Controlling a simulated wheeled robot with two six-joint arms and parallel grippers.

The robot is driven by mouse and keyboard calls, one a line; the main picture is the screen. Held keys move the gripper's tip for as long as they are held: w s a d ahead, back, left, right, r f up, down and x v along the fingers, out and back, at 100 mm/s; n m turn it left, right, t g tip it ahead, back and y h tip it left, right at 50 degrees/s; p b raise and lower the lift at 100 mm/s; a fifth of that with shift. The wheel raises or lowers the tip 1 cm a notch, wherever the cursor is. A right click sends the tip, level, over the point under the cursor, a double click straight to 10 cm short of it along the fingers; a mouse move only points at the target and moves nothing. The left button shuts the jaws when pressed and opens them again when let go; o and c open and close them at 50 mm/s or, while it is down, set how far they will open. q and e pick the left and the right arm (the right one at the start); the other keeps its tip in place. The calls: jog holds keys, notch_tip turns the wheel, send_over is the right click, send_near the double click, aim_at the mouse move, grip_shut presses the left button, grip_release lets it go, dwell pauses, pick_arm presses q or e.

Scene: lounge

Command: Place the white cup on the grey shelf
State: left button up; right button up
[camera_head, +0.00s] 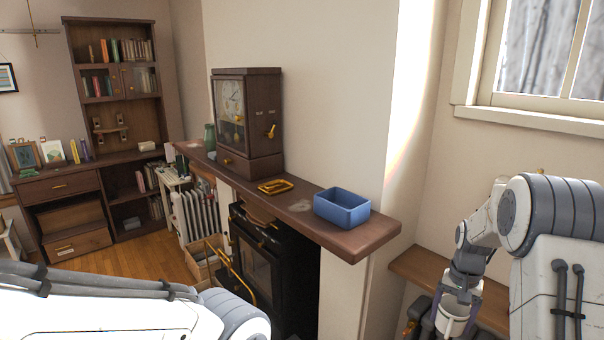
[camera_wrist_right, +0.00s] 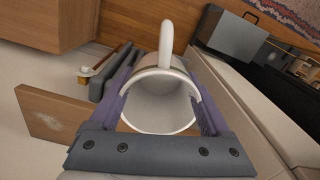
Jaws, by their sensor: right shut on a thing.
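The white cup (camera_head: 453,318) is at the lower right of the head view, held in my right gripper (camera_head: 455,308). In the right wrist view the cup (camera_wrist_right: 158,88) fills the space between the fingers, with its open mouth facing the camera and its handle at the top. My right gripper is shut on the cup. My left arm shows at the lower left of the head view, but its gripper is out of view. I cannot make out a shelf that is clearly grey.
A brown mantel shelf (camera_head: 300,208) carries a blue box (camera_head: 342,208), a small yellow tray (camera_head: 275,186) and a clock (camera_head: 247,120). A lower wooden ledge (camera_head: 425,268) lies beside my right gripper. A bookcase (camera_head: 85,60) stands at the far left.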

jog(key=s+a+f+n, duration=0.1)
jog(key=a+f+n, duration=0.2)
jog(key=a, duration=0.5)
jog(key=s+a+f+n, duration=0.1)
jog(key=a+f+n, duration=0.25)
jog(key=a, duration=0.45)
jog(key=s+a+f, duration=0.1)
jog(key=s+f, duration=0.2)
jog(key=s, duration=0.5)
jog(key=shift+s+f, duration=0.15)
jog(key=shift+f, duration=0.25)
jog(key=shift+s+n, duration=0.1)
jog(key=shift+n, duration=0.15)
